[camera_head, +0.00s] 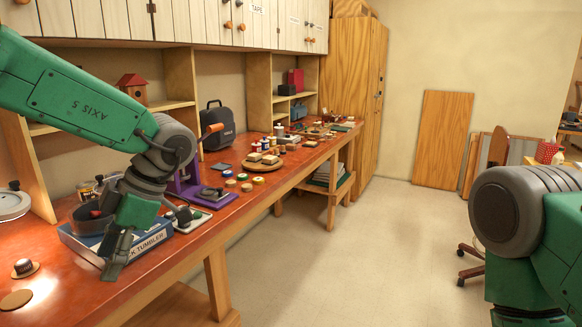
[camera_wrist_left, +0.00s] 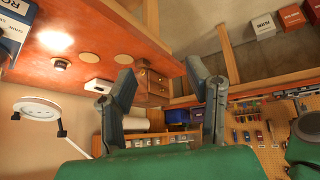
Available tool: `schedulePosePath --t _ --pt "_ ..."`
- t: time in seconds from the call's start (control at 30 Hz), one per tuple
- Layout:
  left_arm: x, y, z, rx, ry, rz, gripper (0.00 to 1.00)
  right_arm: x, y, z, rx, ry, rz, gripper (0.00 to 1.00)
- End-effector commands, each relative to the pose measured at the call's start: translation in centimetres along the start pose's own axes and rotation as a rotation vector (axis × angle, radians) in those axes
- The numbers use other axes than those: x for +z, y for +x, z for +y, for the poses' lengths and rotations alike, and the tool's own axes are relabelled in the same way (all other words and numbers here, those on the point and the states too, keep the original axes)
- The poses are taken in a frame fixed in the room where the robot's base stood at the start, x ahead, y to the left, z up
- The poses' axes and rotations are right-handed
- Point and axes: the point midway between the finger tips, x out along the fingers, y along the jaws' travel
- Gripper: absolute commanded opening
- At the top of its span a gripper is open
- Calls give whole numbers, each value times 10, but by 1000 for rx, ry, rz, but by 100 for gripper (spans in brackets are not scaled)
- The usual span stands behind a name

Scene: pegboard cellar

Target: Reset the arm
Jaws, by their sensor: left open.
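My left arm, green and grey, comes in from the left in the head view and bends down over the workbench (camera_head: 255,190). My left gripper (camera_head: 112,262) hangs in front of the blue rock tumbler box, near the bench's front edge. In the left wrist view the two fingers of the left gripper (camera_wrist_left: 160,88) stand wide apart with nothing between them. My right arm shows at the right edge of the head view as a green link and a large grey joint; its gripper is out of view.
The rock tumbler box (camera_head: 157,243) is partly hidden behind the left gripper. A purple stand (camera_head: 207,196), small tins and a round wooden board (camera_head: 258,166) crowd the bench. A black case (camera_head: 217,127) stands at the back. The floor (camera_head: 345,235) between bench and right arm is clear.

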Motion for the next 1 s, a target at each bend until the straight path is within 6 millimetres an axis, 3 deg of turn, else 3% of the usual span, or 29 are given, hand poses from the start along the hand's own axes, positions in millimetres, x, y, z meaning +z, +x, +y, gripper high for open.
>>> schedulePosePath --t 0.37,0.57,0.67,0.77,0.87,1.0 --pt "3 87 42 258 130 134 44 0 9 0 0 0 1 0" --pt "27 139 57 487 334 225 44 1 16 0 0 0 0 0" --pt "50 175 57 628 533 256 44 1 22 0 0 0 0 0" --pt "78 214 43 748 781 251 44 1 28 0 0 0 0 0" --pt "104 257 13 822 1054 203 44 2 33 0 1 1 0 0" --pt "125 323 -54 848 1458 69 44 2 41 0 1 1 0 0"
